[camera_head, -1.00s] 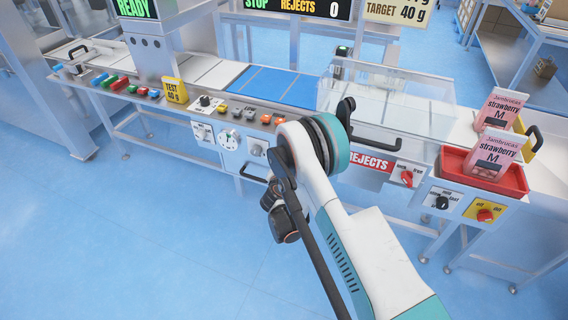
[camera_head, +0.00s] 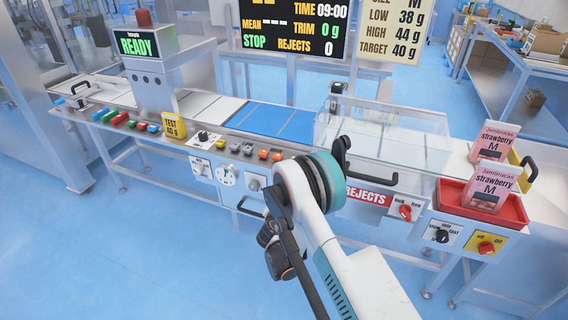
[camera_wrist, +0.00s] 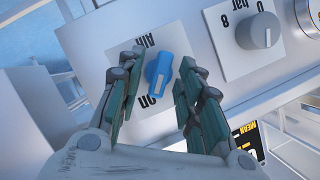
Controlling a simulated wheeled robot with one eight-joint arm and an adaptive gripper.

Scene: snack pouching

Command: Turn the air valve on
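The air valve is a blue knob (camera_wrist: 158,72) on a white plate marked "Air" and "on", upside down in the wrist view. Its grip runs roughly up and down in that picture, and the pale mark on it is near the lower end, by the word "on". My gripper (camera_wrist: 162,62) is open, with one finger on each side of the knob. Gaps show between the fingers and the knob. In the head view my arm (camera_head: 315,215) covers the valve and the gripper.
In the wrist view, a grey knob (camera_wrist: 260,32) marked "0 bar 8" sits right of the valve. In the head view, a clear cover (camera_head: 380,130) with a black handle rises behind my arm. Floor in front is free.

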